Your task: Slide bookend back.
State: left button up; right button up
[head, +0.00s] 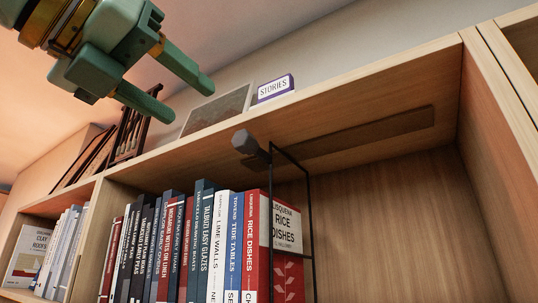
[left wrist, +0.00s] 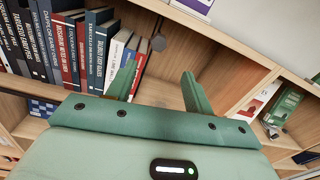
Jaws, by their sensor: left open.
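The bookend (head: 311,230) is a thin black wire frame hanging below a dark slotted track (head: 370,132) under the shelf's top board. The wire frame stands at the right end of a row of books (head: 232,240), close beside a red and white one. My left gripper (head: 188,100) is open and empty, up and left of the knob.
The shelf bay is empty right of the bookend, up to a wooden side wall (head: 497,160). A "STORIES" sign (head: 275,88) and a grey framed panel (head: 217,109) stand on top. More books (head: 62,245) fill the bay at left.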

pick_arm(q)
jog(key=p, duration=0.3)
send_near(252, 148)
jog(key=w, duration=0.1)
jog(key=w+d+r, duration=0.1)
jog(key=w, duration=0.1)
jog(key=shift+w+r, duration=0.1)
jog(key=shift+r, duration=0.15)
jog(key=p+x, duration=0.2)
jog(key=x, duration=0.5)
jog(key=shift+w+d+f+p, duration=0.15)
jog(key=shift+w+d+p, duration=0.3)
jog(key=shift+w, duration=0.1)
pick_arm(e)
notch_tip(252, 148, up, 6)
jog(key=shift+s+a, duration=0.15)
jog(key=shift+a, duration=0.3)
pick_arm(q)
grip_shut()
pick_arm(e)
jog(key=shift+d, duration=0.1)
